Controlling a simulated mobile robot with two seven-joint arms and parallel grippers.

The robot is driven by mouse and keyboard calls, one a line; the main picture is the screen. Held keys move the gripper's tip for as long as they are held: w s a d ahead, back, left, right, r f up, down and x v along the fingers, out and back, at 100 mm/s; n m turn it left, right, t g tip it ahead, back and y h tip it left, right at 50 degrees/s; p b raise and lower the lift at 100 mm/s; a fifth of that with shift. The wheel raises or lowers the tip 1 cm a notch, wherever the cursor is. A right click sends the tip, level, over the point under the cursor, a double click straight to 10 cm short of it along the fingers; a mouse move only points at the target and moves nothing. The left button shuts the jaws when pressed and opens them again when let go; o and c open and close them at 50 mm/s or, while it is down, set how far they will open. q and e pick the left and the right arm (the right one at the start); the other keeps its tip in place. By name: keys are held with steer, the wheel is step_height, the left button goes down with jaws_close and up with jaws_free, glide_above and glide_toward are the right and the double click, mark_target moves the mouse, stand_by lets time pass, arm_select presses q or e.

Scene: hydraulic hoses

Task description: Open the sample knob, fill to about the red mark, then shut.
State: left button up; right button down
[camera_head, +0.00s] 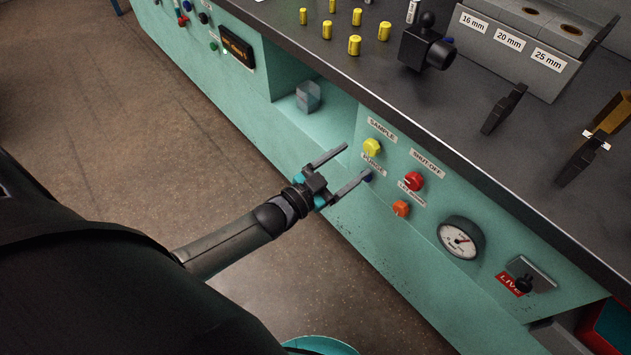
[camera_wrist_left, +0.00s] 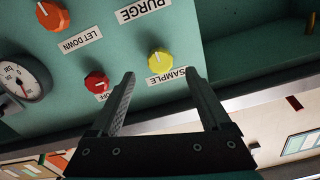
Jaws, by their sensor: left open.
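The yellow sample knob (camera_head: 372,148) is on the teal panel below its SAMPLE label. It also shows in the left wrist view (camera_wrist_left: 160,61), with a white line on its face. My left gripper (camera_head: 357,160) is open in front of the panel, fingers pointing toward the yellow knob. In the left wrist view the knob appears between and just beyond the fingertips (camera_wrist_left: 161,74), with nothing held. A clear faceted container (camera_head: 308,97) stands in the recess left of the knob. I cannot make out a red mark or a liquid level on it.
A red shut-off knob (camera_head: 413,181), an orange let-down knob (camera_head: 401,208) and a gauge (camera_head: 461,237) are close by on the panel. The dark bench top (camera_head: 440,110) overhangs above.

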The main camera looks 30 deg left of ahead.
arm_select(q)
steer(key=p+v, duration=0.2)
steer(key=v, duration=0.7)
steer(key=shift+s, duration=0.3)
arm_select(e)
steer(key=s+d, duration=0.1)
steer(key=s, duration=0.1)
steer(key=s+d+f, duration=0.1)
steer(key=s+d, duration=0.1)
steer(key=shift+s+f, duration=0.1)
steer(key=shift+f, duration=0.05)
arm_select(q)
steer(key=s+a+f+n+g+y, duration=0.25)
steer(key=s+f+g, duration=0.2)
steer(key=f, duration=0.65)
steer(key=s+a+f+n+g+y, duration=0.1)
steer(key=s+a+f+g+y, duration=0.3)
steer(key=f, duration=0.7)
steer(key=s+d+f+g, duration=0.1)
steer(key=s+f+g, duration=0.2)
steer(key=s, duration=0.5)
steer(key=s+d+f+g+p, duration=0.1)
steer(key=s+d+f+g, duration=0.1)
steer(key=s+f, duration=0.4)
steer(key=s+n+g, duration=0.1)
steer(key=s, duration=0.2)
steer(key=shift+s, duration=0.25)
arm_select(e)
steer(key=shift+s+d, duration=0.25)
steer(key=shift+s, duration=0.65)
